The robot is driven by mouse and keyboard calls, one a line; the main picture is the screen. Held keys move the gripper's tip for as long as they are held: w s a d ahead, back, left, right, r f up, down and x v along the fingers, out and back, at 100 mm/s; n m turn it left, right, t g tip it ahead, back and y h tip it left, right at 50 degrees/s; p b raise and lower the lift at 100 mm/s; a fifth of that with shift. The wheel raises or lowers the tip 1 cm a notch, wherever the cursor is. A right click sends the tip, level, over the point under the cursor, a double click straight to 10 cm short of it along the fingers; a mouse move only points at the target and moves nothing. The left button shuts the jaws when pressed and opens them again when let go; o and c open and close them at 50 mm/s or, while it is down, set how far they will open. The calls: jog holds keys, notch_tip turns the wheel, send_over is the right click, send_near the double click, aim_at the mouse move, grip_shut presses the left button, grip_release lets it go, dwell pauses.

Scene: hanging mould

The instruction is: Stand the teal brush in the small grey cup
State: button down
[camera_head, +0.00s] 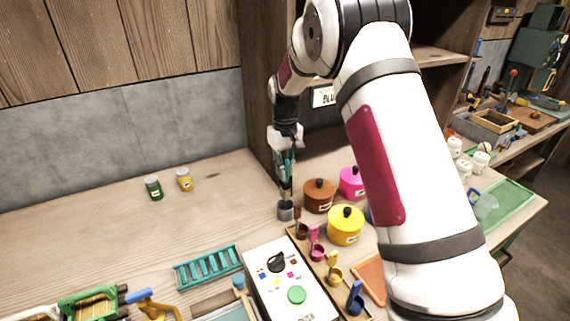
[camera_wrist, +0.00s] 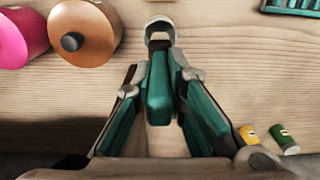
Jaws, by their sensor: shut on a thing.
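The small grey cup (camera_head: 285,211) stands on the wooden bench beside the brown pot. It shows in the wrist view as a round rim (camera_wrist: 160,27) at the top centre. My gripper (camera_head: 286,165) is above the cup, pointing down, and is shut on the teal brush (camera_wrist: 159,85). In the wrist view the brush lies between the two fingers, its far end lined up with the cup. In the head view the brush's lower end is at the cup's mouth. I cannot tell whether it is inside the rim or just above it.
A brown pot (camera_head: 319,196), a yellow pot (camera_head: 345,226) and a pink pot (camera_head: 352,182) stand right of the cup. Small colored cups with brushes stand in front. Green (camera_head: 154,188) and yellow (camera_head: 184,180) jars stand left. The bench between them and the cup is clear.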

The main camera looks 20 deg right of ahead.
aim_at(285, 157)
jog(key=shift+f+b, duration=0.7)
jog(key=shift+f, duration=2.6)
jog(key=c, duration=1.5)
grip_release()
jog(key=shift+c, duration=0.2)
notch_tip(285, 157, up, 11)
jog(key=shift+r, duration=0.5)
